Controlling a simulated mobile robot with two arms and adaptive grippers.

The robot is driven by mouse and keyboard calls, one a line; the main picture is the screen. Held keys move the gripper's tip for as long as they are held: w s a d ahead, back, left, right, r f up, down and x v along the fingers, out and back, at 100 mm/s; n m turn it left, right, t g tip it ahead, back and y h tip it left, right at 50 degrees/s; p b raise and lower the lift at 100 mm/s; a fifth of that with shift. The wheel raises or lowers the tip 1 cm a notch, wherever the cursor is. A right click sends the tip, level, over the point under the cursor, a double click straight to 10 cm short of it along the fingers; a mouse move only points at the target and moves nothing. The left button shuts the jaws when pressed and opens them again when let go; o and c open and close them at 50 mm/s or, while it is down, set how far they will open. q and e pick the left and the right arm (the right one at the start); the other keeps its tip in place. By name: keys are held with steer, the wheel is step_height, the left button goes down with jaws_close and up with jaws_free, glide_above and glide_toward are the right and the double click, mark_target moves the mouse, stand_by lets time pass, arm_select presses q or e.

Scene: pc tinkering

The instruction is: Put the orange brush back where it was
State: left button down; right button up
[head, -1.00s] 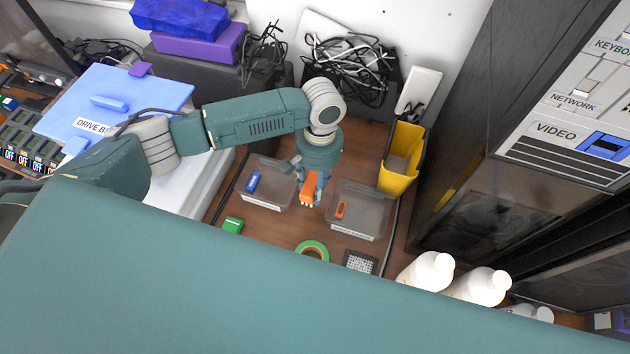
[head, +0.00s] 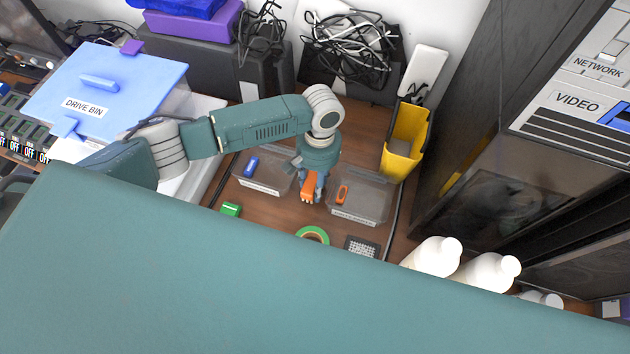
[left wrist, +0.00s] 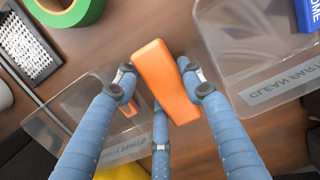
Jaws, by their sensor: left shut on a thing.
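The orange brush (head: 308,188) is held in my left gripper (head: 311,182), between two clear trays and over the brown wooden surface. In the left wrist view the brush (left wrist: 166,82) sits between the blue fingers of the gripper (left wrist: 160,85), its orange body pointing up in the picture. I cannot tell whether the brush touches the surface. My right gripper is not in view.
The left clear tray (head: 262,184) holds a blue item (head: 251,166). The right clear tray (head: 356,212) holds a small orange item (head: 342,194). Green tape (head: 313,235), a grey grid block (head: 361,247) and a green block (head: 231,209) lie nearer. A yellow bin (head: 404,145) stands right.

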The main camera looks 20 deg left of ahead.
arm_select(q)
steer(key=shift+f, duration=0.3)
stand_by(0.5)
steer(key=c, duration=1.4)
jaws_free()
steer(key=o, duration=0.6)
steer(key=r+p, duration=0.5)
steer(key=w+r+p, duration=0.1)
steer(key=r+p, duration=0.2)
